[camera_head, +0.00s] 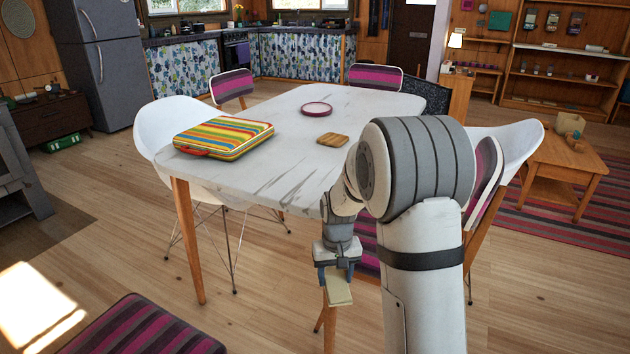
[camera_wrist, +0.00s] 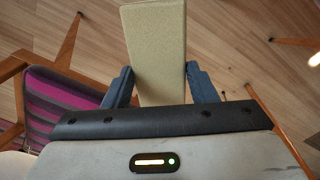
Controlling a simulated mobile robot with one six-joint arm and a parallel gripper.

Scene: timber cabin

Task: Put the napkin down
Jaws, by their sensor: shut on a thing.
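The napkin (camera_head: 338,288) is a pale yellow-beige rectangle hanging below my gripper (camera_head: 337,272) in the head view. My gripper is shut on it, beside the near edge of the white table and below the height of its top. In the wrist view the napkin (camera_wrist: 155,50) sticks out between the two blue-grey fingers of my gripper (camera_wrist: 158,85). The part of the napkin deep between the fingers is hidden by the gripper body.
The white table (camera_head: 290,180) carries a striped case (camera_head: 225,138), a plate (camera_head: 316,108) and a small wooden board (camera_head: 332,139). Its near middle is bare. White chairs and striped chairs stand around it. A striped seat (camera_head: 140,328) is at the lower left.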

